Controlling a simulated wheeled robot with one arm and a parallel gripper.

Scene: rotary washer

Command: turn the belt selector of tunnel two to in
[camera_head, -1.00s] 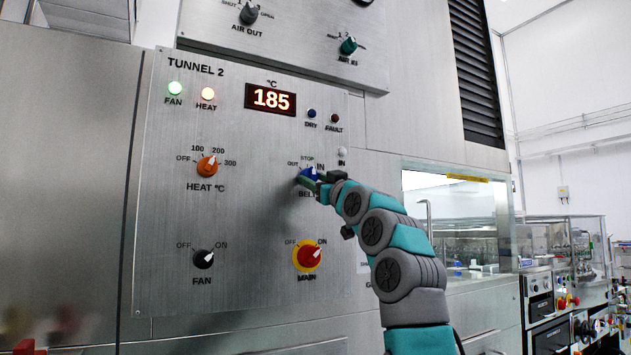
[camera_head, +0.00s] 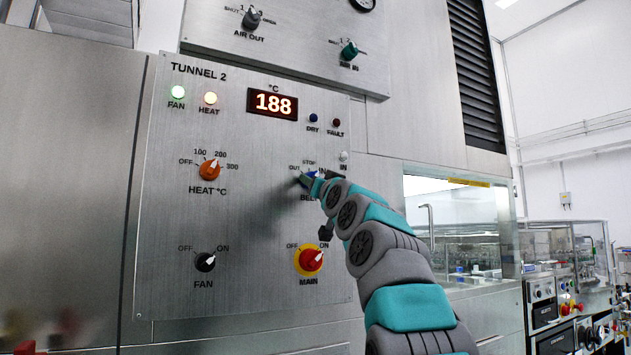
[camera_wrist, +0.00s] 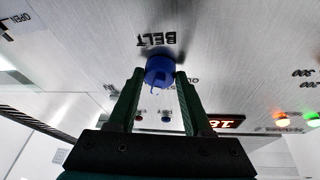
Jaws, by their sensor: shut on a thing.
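The blue belt selector (camera_head: 311,173) is on the Tunnel 2 panel, between the OUT, STOP and IN marks. In the head view my gripper (camera_head: 308,181) and wrist cover much of it, so its pointer direction is hard to tell there. In the wrist view the selector (camera_wrist: 160,70) sits between the two green fingers of my gripper (camera_wrist: 160,78), under the upside-down BELT label. The fingers are shut on its sides.
The heat knob (camera_head: 209,170) is left of the selector. The black fan knob (camera_head: 205,262) and red-and-yellow main switch (camera_head: 311,259) are below. The display (camera_head: 272,104) reads 188. The fan lamp (camera_head: 178,92) and heat lamp (camera_head: 211,98) are lit. A glass window stands right of the panel.

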